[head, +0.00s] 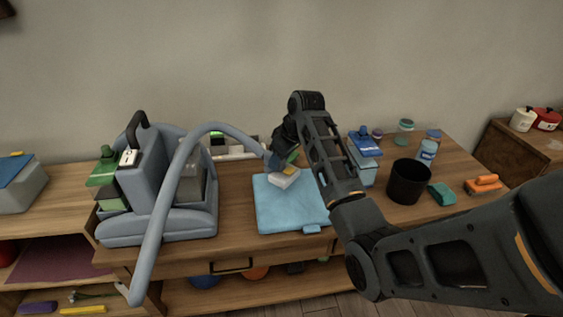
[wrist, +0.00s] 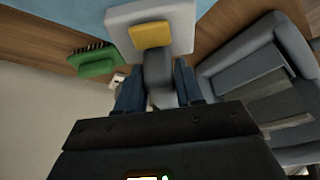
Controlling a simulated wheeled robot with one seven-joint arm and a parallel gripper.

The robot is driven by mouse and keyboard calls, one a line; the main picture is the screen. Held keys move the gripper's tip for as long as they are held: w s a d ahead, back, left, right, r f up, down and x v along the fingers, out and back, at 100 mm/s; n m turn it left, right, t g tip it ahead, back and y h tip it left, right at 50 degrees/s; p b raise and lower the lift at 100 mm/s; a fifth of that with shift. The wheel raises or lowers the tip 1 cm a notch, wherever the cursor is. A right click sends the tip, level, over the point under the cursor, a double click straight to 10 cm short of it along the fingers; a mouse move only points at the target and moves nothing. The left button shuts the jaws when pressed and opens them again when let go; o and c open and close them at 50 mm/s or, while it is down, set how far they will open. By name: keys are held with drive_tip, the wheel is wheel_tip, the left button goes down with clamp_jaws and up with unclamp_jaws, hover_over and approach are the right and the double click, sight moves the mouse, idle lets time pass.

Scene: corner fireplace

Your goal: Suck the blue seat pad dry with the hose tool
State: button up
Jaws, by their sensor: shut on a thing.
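The blue seat pad (head: 283,212) lies flat on the wooden table, in front of the wall. My gripper (head: 276,158) is over the pad's back part, shut on the hose tool (head: 285,178), which has a pale head with a yellow patch. In the wrist view my gripper's two fingers (wrist: 160,88) close on the tool's grey neck, and the tool's wide pale head (wrist: 118,22) shows beyond them, over the blue pad (wrist: 40,12). Whether the head touches the pad cannot be told. The grey hose (head: 168,190) arches from the tool over to the grey-blue machine (head: 150,180) on the left.
A green brush (wrist: 95,64) lies beside the pad in the wrist view. Right of the pad stand a black cup (head: 408,182), a blue-topped box (head: 364,150), a bottle (head: 428,150), a green sponge (head: 442,194) and an orange-handled tool (head: 484,184).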

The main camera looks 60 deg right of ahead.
drive_tip(key=shift+r, duration=0.5)
drive_tip(key=shift+s, duration=0.1)
idle(0.4)
